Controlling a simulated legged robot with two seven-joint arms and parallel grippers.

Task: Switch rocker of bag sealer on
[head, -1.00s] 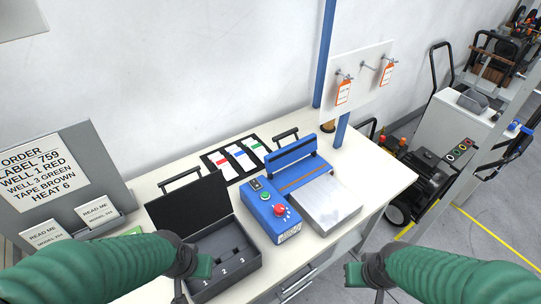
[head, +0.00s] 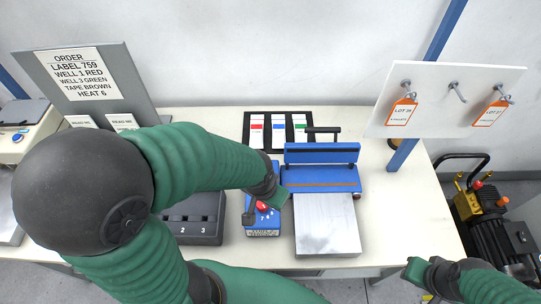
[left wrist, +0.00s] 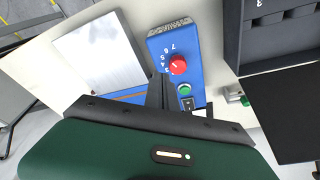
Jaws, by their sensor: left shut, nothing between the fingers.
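The bag sealer has a blue control box (head: 262,230) beside a steel plate (head: 325,225) and a blue sealing bar (head: 322,153). In the left wrist view the control box (left wrist: 158,43) shows a red knob (left wrist: 178,65), a green button (left wrist: 184,89) and a small black rocker (left wrist: 188,103). My left gripper (left wrist: 157,84) is shut and empty, over the box, close beside the rocker; I cannot tell whether it touches. In the head view the left gripper (head: 276,198) hides the rocker. My right gripper (head: 418,272) is off the table's front right; its jaw opening is unclear.
A dark case with numbered wells (head: 192,218) stands left of the sealer. A tray of colored cards (head: 277,117) lies behind it. A white tag board (head: 455,105) stands at right. The table is bare right of the plate.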

